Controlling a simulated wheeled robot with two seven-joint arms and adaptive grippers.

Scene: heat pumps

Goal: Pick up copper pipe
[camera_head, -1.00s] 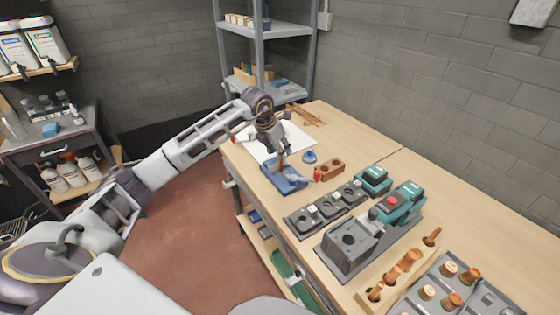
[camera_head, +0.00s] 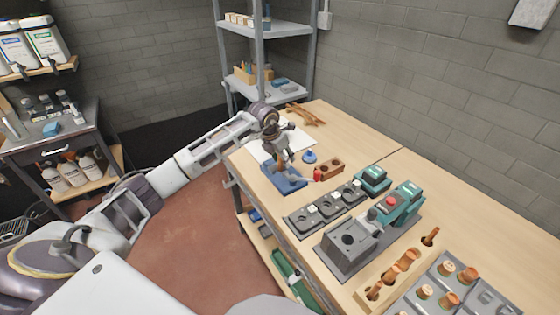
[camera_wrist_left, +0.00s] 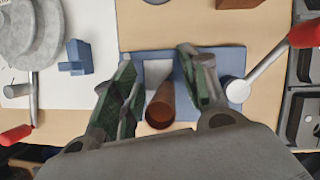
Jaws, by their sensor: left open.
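My left gripper (camera_head: 284,153) is above the blue fixture (camera_head: 293,183) on the workbench. In the left wrist view its two fingers (camera_wrist_left: 157,60) are spread apart. The copper pipe (camera_wrist_left: 161,106) stands between them with its open end towards the camera. It is over the blue fixture (camera_wrist_left: 221,60), and I see a gap between the pipe and each finger. In the head view the gripper hides most of the pipe. My right gripper is not in view.
Grey trays (camera_head: 329,208) and a teal-and-grey machine (camera_head: 352,247) stand nearer on the bench. Copper fittings (camera_head: 407,262) stand in a wooden block. Copper-coloured rods (camera_head: 306,115) lie at the bench's far end.

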